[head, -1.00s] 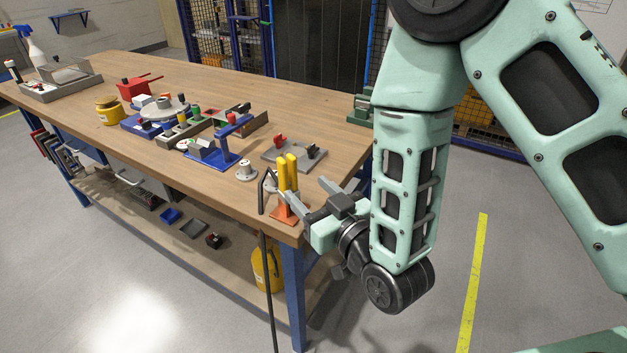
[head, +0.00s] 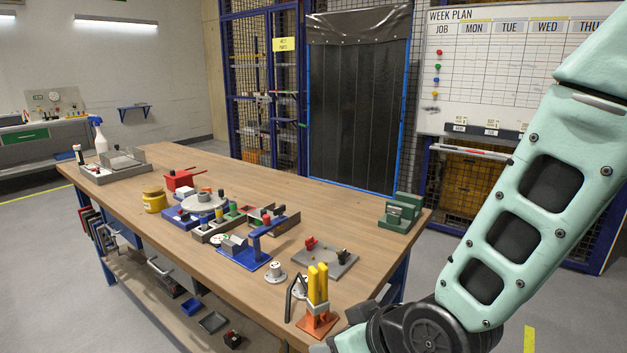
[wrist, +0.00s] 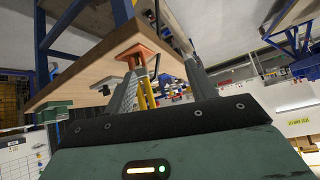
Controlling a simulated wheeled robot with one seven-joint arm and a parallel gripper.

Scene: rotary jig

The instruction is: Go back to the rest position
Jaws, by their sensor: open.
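My gripper (wrist: 160,65) is open, with its two grey fingers spread apart in the wrist view. Nothing is held between them. An orange stand with yellow handles (head: 318,285) stands upright at the near right corner of the workbench (head: 180,228). In the wrist view the orange stand (wrist: 138,52) shows beyond the fingers, in the gap between them. In the head view my gripper is at the bottom edge, close to that corner, and partly hidden by my arm. I cannot tell the exact gap between fingers and stand.
A black bent hook (head: 293,297) is beside the stand. A grey plate with red and black knobs (head: 325,258), a blue fixture (head: 245,250), a round turntable (head: 203,203) and a green block (head: 400,212) sit on the bench. Floor is free left of the bench.

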